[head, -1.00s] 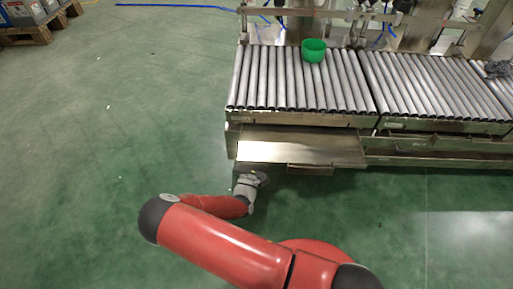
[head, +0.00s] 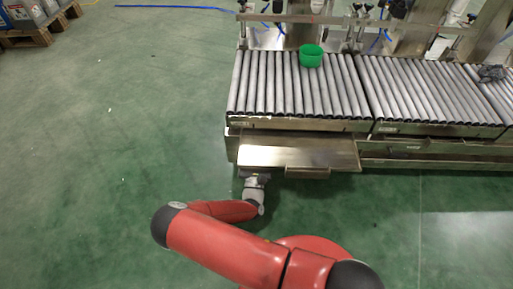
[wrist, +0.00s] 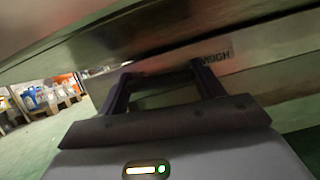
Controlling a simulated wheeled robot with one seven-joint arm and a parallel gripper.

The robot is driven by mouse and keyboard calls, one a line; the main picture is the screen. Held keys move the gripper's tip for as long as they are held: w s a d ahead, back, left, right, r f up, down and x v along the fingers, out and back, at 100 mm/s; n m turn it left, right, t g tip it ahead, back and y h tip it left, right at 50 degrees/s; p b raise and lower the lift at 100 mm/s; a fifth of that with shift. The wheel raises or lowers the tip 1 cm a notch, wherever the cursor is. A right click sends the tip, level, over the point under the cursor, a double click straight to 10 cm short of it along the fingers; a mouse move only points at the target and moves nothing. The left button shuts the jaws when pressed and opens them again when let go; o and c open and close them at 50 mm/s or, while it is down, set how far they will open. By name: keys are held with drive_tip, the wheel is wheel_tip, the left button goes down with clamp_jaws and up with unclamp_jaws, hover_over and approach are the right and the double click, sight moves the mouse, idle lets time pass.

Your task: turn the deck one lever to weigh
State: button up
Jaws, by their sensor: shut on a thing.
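My gripper (head: 256,174) is under the left front corner of the pulled-out metal tray (head: 300,152). In the wrist view my gripper (wrist: 163,70) has its two dark fingers set apart, with dull metal between them. It is shut on what seems to be the deck one lever, whose shape is hard to make out. A label reading WEIGH, partly hidden, is on the metal face (wrist: 262,48) just right of the right fingertip. The lever is hidden in the head view by the tray and my wrist.
A metal edge (wrist: 110,30) hangs close over my gripper. Pallets with containers (head: 35,20) are far left. Green floor at left is clear.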

drive_tip(key=shift+r+n+y+p, duration=0.15)
drive_tip(key=shift+n+y+p, duration=0.2)
drive_tip(key=shift+n, duration=0.45)
drive_tip(key=shift+c, duration=0.2)
drive_tip(key=shift+o, duration=0.2)
drive_tip(key=o, duration=0.7)
drive_tip(key=v, duration=0.8)
drive_tip(key=shift+d, duration=0.1)
